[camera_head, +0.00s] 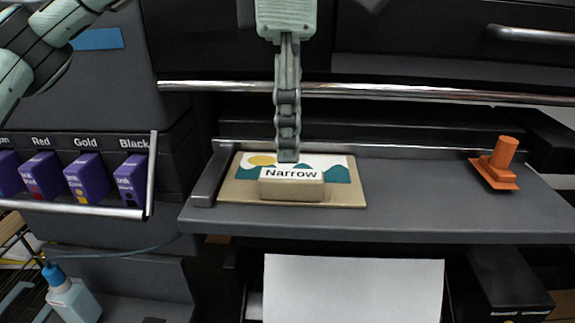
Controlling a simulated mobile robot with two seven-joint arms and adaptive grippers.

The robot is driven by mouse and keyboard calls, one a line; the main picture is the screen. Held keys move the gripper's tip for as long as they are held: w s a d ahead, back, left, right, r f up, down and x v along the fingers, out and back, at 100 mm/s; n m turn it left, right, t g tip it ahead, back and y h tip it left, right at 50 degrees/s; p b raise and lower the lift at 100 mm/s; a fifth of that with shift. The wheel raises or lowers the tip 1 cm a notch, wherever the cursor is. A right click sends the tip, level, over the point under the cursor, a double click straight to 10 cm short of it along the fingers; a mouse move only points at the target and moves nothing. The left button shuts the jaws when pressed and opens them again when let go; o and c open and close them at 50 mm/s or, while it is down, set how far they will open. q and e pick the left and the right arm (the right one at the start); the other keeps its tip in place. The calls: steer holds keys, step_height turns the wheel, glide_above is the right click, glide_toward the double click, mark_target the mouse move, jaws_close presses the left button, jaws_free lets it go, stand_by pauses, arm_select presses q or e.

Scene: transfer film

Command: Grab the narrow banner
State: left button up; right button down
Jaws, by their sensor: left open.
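The narrow banner (336,174) is a flat tan-edged board with a white, teal and yellow picture, lying on the grey shelf (420,217). A tan block labelled "Narrow" (291,186) sits at its front middle. My left gripper (288,158) points down from above, its fingers seen edge-on, over the back of the block. Its tips overlap the banner in the picture; I cannot tell whether they touch it. No thing shows clearly between the fingers. My right gripper is not in view.
An orange handled tool (497,166) stands at the shelf's right. A chrome bar (400,91) runs across behind the arm. Purple ink cartridges (88,178) sit in a rack at left. White paper (353,290) hangs below. The shelf's middle right is clear.

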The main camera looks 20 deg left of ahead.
mark_target(291, 174)
arm_select(q)
steer(key=shift+a+f, duration=0.15)
steer(key=shift+f, duration=0.2)
steer(key=f, duration=0.7)
steer(key=shift+w+d+p, duration=0.15)
steer(key=shift+d+p, duration=0.05)
steer(key=shift+p, duration=0.15)
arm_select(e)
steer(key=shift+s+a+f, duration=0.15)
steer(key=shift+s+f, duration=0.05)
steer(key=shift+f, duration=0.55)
arm_select(q)
steer(key=shift+r, duration=0.1)
steer(key=shift+c, duration=0.4)
jaws_close()
